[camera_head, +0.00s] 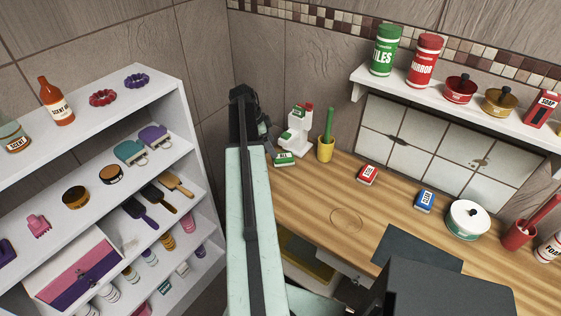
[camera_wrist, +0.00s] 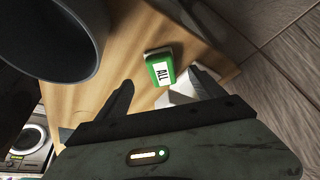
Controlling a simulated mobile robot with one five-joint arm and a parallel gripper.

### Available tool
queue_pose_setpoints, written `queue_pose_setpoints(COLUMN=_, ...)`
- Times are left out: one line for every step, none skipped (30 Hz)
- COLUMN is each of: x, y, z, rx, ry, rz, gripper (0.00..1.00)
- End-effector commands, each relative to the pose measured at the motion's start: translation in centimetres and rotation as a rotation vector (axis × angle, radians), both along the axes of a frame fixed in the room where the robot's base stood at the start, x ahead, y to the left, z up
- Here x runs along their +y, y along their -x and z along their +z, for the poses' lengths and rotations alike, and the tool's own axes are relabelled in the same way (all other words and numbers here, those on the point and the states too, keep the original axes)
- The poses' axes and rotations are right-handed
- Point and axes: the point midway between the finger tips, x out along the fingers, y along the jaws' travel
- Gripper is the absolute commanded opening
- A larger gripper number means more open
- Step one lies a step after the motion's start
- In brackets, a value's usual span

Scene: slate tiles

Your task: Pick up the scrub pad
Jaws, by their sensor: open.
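A small green block with a white face marked "ALL" (camera_head: 284,159) lies on the wooden counter at its left end. It may be the scrub pad. It also shows in the wrist view (camera_wrist: 153,55), ahead of and between my dark fingers. My gripper (camera_wrist: 165,90) is open and empty there, with the fingers spread wide. In the head view my gripper (camera_head: 258,127) is up and left of the green block, partly hidden by my arm. Similar red (camera_head: 367,175) and blue (camera_head: 425,200) blocks lie further right.
A white stand (camera_head: 297,135) is close behind the green block, and an olive cup (camera_head: 326,150) with a green stick is to its right. A white pot (camera_head: 467,218) stands farther right. A white shelf unit (camera_head: 187,110) is on the left. The counter's middle is mostly clear.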

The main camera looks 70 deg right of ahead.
Motion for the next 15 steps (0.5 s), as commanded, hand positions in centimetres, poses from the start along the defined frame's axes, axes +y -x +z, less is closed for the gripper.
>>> queue_pose_setpoints(x=-0.1, y=0.2, z=-1.2, rx=0.0, ry=0.0, rz=0.0, gripper=0.78)
queue_pose_setpoints(x=-0.2, y=0.3, z=-1.6, rx=0.0, ry=0.0, rz=0.0, gripper=0.78)
queue_pose_setpoints(x=-0.3, y=0.4, z=-2.0, rx=0.0, ry=0.0, rz=0.001, gripper=0.78)
queue_pose_setpoints(x=-0.3, y=0.5, z=-2.2, rx=0.0, ry=-0.001, rz=0.002, gripper=0.78)
queue_pose_setpoints(x=-0.3, y=0.6, z=-2.2, rx=-0.001, ry=0.0, rz=0.002, gripper=0.78)
queue_pose_setpoints(x=-0.3, y=0.6, z=-2.1, rx=-0.001, ry=-0.001, rz=0.003, gripper=0.78)
queue_pose_setpoints(x=-0.3, y=0.6, z=-2.0, rx=-0.001, ry=-0.001, rz=0.003, gripper=0.78)
queue_pose_setpoints(x=-0.4, y=0.6, z=-2.1, rx=-0.001, ry=-0.001, rz=0.003, gripper=0.78)
queue_pose_setpoints(x=-0.4, y=0.6, z=-2.4, rx=-0.001, ry=-0.001, rz=0.004, gripper=0.78)
queue_pose_setpoints(x=-0.5, y=0.7, z=-2.7, rx=-0.001, ry=-0.001, rz=0.004, gripper=0.78)
queue_pose_setpoints(x=-0.5, y=0.8, z=-3.1, rx=-0.001, ry=-0.001, rz=0.004, gripper=0.78)
queue_pose_setpoints(x=-0.7, y=1.0, z=-3.7, rx=-0.001, ry=-0.001, rz=0.004, gripper=0.78)
queue_pose_setpoints(x=-0.8, y=1.2, z=-4.2, rx=0.0, ry=-0.002, rz=0.004, gripper=0.78)
queue_pose_setpoints(x=-0.9, y=1.3, z=-4.8, rx=0.0, ry=-0.001, rz=0.003, gripper=0.78)
queue_pose_setpoints(x=-1.1, y=1.6, z=-5.5, rx=0.0, ry=-0.001, rz=0.003, gripper=0.78)
